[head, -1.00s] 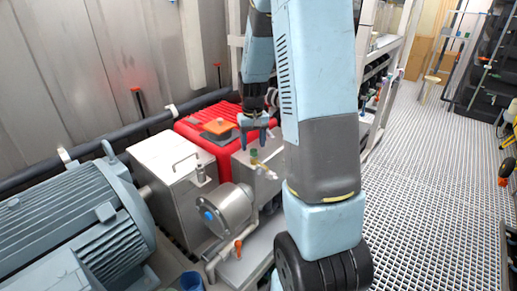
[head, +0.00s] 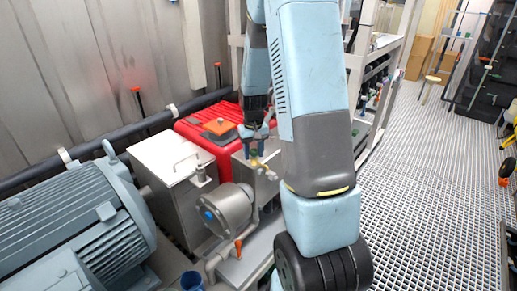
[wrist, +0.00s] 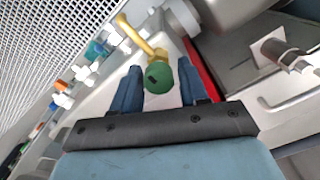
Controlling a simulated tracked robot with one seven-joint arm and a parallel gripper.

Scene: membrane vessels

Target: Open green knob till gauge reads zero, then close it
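The green knob (wrist: 159,75) sits on a yellow brass fitting (wrist: 140,38) in the wrist view. My gripper (wrist: 159,66) is open, with one blue finger on each side of the knob. Narrow gaps seem to show beside it, and I cannot tell whether either finger touches it. In the head view my gripper (head: 256,139) points down just above the brass fitting (head: 263,166), and the knob is small and mostly hidden there. No gauge face can be read in either view.
A red unit (head: 216,122) and a steel box (head: 172,165) stand left of the fitting. A steel cylinder (head: 230,206) and an orange-handled valve (head: 238,246) are in front. A big motor (head: 75,225) is at left.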

